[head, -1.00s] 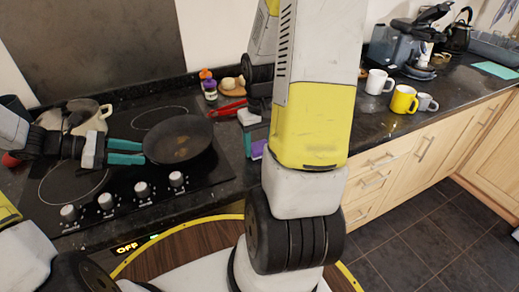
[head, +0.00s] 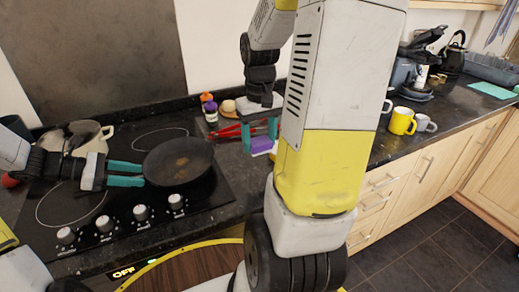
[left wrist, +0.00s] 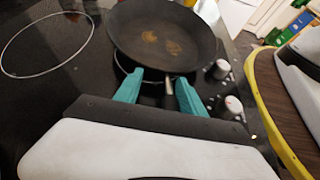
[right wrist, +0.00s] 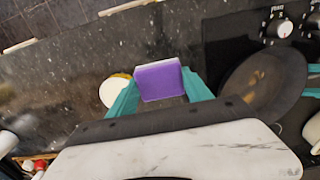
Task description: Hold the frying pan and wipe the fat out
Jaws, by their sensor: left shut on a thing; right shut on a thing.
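The black frying pan (head: 180,160) is on the hob, with brownish fat patches (head: 182,162) on its inside; it also shows in the left wrist view (left wrist: 163,35) and in the right wrist view (right wrist: 262,82). My left gripper (head: 143,174) is shut on the pan's handle, which shows between its teal fingers in the left wrist view (left wrist: 170,92). My right gripper (head: 260,138) is shut on a purple sponge (head: 262,145), right of the pan. The sponge fills the space between the fingers in the right wrist view (right wrist: 160,80). I cannot tell whether it touches the worktop.
A pot (head: 88,138) stands at the hob's back left. Small bottles (head: 210,110) and a red-handled item (head: 228,131) lie behind my right gripper. A yellow mug (head: 402,121) stands farther right. My right arm hides part of the worktop.

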